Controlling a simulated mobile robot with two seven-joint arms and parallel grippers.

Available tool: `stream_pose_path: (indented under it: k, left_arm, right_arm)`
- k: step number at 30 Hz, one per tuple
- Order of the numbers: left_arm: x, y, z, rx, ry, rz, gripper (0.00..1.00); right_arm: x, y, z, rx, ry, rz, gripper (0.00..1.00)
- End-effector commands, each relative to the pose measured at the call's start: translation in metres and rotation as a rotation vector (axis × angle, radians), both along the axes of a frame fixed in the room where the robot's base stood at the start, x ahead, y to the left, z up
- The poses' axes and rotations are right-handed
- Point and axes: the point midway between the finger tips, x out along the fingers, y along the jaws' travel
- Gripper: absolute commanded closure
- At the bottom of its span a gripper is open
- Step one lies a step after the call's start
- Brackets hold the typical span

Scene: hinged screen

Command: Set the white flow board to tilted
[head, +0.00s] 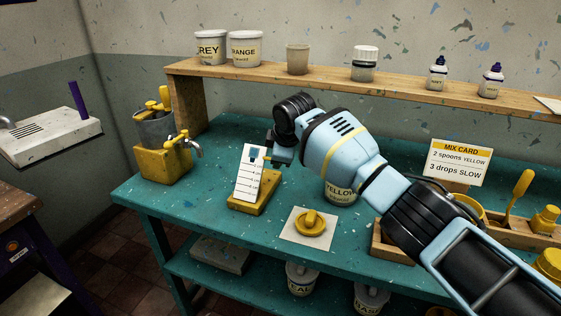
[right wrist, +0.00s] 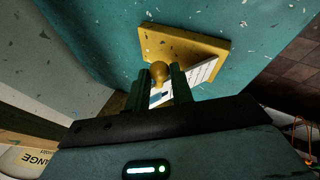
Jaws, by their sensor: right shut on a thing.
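The white flow board (head: 247,178) stands on a yellow base (head: 252,200) on the teal bench, leaning back at a steep slant. It carries printed lines and a blue mark near its top. In the right wrist view the board (right wrist: 204,72) and the yellow base (right wrist: 190,43) lie beyond the fingers. My right gripper (head: 268,156) is at the board's upper right edge, shut on a round yellow knob (right wrist: 159,70) at the board. The fingers hide part of the board and the knob's attachment. My left gripper is in neither view.
A yellow dispenser with a tap (head: 168,160) stands left of the board. A wooden shelf (head: 400,88) with tubs and bottles runs behind.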

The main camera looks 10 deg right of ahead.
Motion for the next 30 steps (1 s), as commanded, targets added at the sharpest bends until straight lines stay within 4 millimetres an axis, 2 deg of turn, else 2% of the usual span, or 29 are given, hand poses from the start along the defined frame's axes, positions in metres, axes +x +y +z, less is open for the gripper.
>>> stream_pose_path:
  k: [20, 21, 26, 30]
  left_arm:
    - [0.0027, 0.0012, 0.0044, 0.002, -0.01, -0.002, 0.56]
    - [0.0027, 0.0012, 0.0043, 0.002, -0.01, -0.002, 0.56]
    - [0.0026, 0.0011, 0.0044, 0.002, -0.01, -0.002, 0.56]
    - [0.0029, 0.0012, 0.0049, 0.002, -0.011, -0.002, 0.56]
  right_arm:
    - [-0.0038, 0.0041, -0.0103, 0.003, 0.028, 0.004, 1.0]
    - [-0.0037, 0.0041, -0.0105, 0.003, 0.028, 0.004, 0.76]
    - [-0.0033, 0.0037, -0.0094, 0.002, 0.026, 0.003, 0.56]
    - [-0.0024, 0.003, -0.0064, 0.002, 0.02, 0.003, 0.56]
